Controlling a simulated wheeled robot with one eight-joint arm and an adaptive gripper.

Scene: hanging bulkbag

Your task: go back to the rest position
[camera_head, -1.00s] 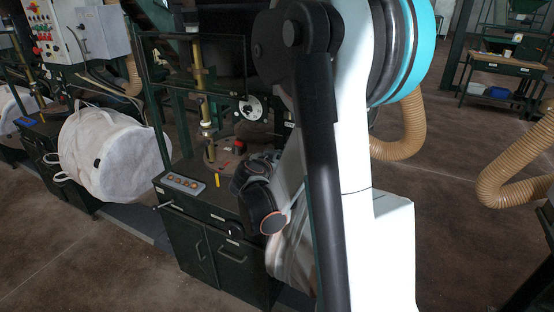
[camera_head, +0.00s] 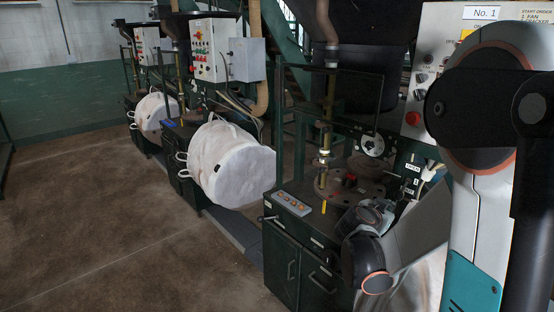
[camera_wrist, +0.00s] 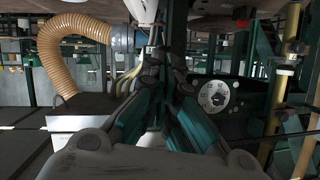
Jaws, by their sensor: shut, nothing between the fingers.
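My gripper (camera_wrist: 166,72) reaches forward in the wrist view, its two dark fingers close together at the tips with nothing between them. In the head view, my wrist is folded low in front of the nearest green machine (camera_head: 297,255), at the right. The gripper's fingertips are hard to make out there. A white round dial (camera_wrist: 214,97) is to the right of the fingers in the wrist view; it also shows on the machine in the head view (camera_head: 373,145).
White bulk bags hang at the neighbouring machines (camera_head: 232,165) (camera_head: 155,112). A control box (camera_head: 212,48) stands behind them. A tan ribbed hose (camera_wrist: 68,42) curves at the upper left of the wrist view. The brown floor (camera_head: 100,215) at the left is clear.

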